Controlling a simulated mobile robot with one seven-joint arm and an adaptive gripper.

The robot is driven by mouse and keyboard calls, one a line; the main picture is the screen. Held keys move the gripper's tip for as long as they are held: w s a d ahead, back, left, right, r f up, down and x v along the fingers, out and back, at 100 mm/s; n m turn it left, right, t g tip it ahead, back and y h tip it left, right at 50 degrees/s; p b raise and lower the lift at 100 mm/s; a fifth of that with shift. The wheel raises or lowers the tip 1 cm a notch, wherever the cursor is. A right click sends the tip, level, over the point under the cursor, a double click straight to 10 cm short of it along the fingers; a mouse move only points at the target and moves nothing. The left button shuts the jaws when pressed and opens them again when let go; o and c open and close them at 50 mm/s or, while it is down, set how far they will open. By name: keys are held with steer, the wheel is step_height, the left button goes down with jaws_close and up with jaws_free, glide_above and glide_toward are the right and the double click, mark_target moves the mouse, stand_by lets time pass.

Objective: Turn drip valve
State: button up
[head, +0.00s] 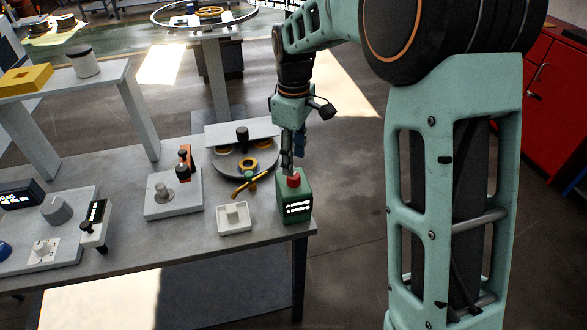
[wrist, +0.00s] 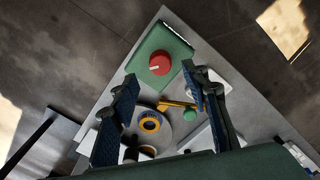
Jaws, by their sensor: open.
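A yellow lever (head: 250,183) with a small green end stands near the front right of the bench; it looks like a valve handle. In the wrist view the lever (wrist: 178,104) lies between my fingers in the picture. Beside it is a green box (head: 294,207) with a round red knob (head: 293,180) on top. The knob (wrist: 160,63) has a white mark in the wrist view. No readable label tells which is the drip valve. My gripper (head: 291,167) is open, pointing down above the green box; its fingertips (wrist: 160,80) show no grip on anything.
A round grey plate (head: 232,168) with yellow rings lies behind the lever. A small white box (head: 234,218) stands left of the green box. A grey unit (head: 172,197) with a knob and an orange lever is farther left. The bench's (head: 180,240) right edge is close to the green box.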

step_height(320, 180, up, 6)
steer(key=shift+r, duration=0.25)
stand_by(0.4)
